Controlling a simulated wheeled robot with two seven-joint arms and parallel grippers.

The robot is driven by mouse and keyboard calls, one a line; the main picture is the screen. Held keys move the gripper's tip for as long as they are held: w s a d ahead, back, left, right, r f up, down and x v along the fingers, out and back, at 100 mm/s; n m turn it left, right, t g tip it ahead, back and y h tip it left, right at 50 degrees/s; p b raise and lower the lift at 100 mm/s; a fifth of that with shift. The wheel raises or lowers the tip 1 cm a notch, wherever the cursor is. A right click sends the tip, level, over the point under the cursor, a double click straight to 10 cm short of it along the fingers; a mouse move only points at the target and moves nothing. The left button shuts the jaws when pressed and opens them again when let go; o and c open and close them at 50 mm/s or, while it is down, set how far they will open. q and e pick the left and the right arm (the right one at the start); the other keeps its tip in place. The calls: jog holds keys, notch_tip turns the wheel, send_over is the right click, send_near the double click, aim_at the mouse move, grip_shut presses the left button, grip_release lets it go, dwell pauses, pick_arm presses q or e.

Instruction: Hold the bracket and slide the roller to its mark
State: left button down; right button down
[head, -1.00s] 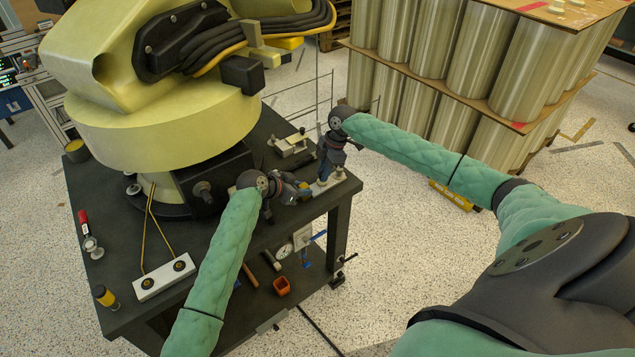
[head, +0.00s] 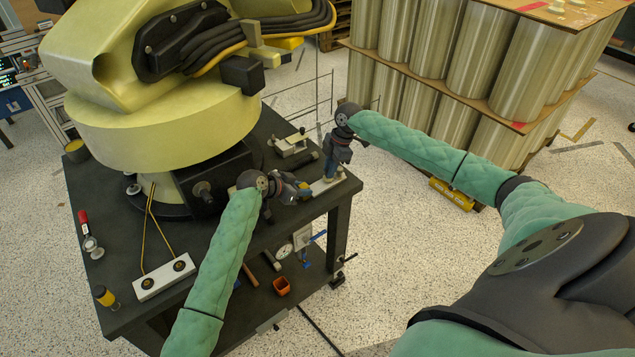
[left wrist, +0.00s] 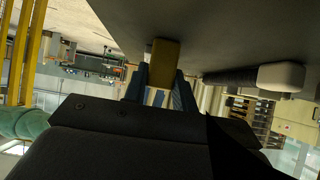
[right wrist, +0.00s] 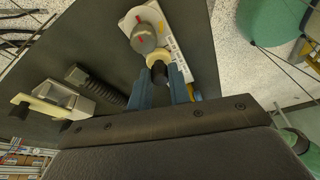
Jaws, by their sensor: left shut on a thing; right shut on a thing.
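My left gripper (head: 303,189) is near the front right corner of the dark table, shut on the bracket. In the left wrist view the bracket is a yellow block (left wrist: 165,62) between the blue fingers. My right gripper (head: 330,177) is upright just to its right, over a pale plate (head: 321,187). In the right wrist view its fingers are shut on the tan and dark knob of the roller (right wrist: 144,38), a grey cylinder with red marks. The roller is over the pale plate (right wrist: 177,50), which carries printed markings. In the head view the gripper hides the roller.
A large yellow robot arm (head: 150,125) stands on the dark table (head: 225,262). A pale clamp-like fixture (head: 292,145) and a dark ribbed cylinder (right wrist: 97,84) lie behind my grippers. A white block with two dark knobs (head: 165,276) is at the front left. Stacked rolls (head: 480,60) stand behind.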

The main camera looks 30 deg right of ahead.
jog(key=shift+w+d, duration=0.1)
jog(key=shift+d, duration=0.45)
jog(key=c, duration=1.2)
grip_release()
jog(key=shift+c, duration=0.2)
jog(key=v, duration=1.2)
